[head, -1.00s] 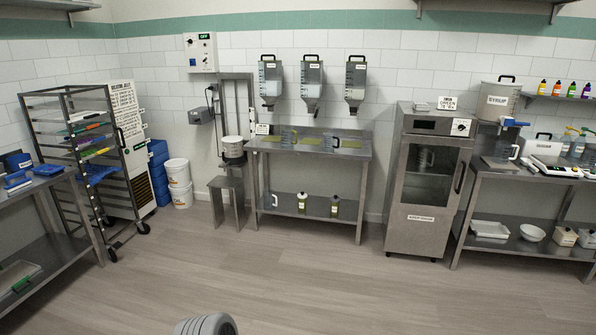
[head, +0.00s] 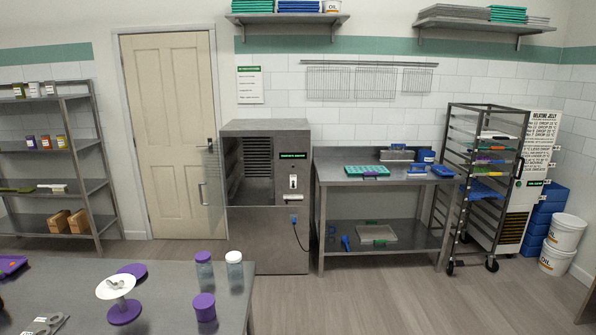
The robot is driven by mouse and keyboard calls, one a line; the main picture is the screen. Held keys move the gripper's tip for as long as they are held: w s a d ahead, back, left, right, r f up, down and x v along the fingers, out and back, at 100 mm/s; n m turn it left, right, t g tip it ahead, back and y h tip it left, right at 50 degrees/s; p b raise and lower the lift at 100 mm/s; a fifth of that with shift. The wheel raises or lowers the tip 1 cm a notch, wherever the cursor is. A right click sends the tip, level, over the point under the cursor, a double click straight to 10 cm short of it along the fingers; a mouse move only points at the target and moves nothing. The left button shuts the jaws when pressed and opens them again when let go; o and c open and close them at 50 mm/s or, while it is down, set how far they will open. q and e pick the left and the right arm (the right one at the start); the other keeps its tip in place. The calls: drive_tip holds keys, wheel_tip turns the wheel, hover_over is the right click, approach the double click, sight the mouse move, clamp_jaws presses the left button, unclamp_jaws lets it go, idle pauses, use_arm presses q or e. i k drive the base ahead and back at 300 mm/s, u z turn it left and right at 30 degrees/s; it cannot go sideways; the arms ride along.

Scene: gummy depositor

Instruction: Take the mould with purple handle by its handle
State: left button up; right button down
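A green mould (head: 366,170) with many small cavities lies on the steel table in the middle of the head view. Neither of my grippers is in view.
The steel table (head: 322,190) stands between a steel cabinet (head: 265,220) and the wheeled rack (head: 449,200). A near table (head: 160,305) at lower left carries purple-lidded jars and a white stand. White buckets (head: 567,232) stand at right. The floor (head: 400,300) ahead is clear.

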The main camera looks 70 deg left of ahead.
sight(371, 170)
drive_tip(key=u, duration=1.9)
drive_tip(key=i, duration=3.1)
drive_tip(key=z, duration=0.45)
drive_tip(key=i, duration=2.15)
drive_tip(key=u, duration=1.1)
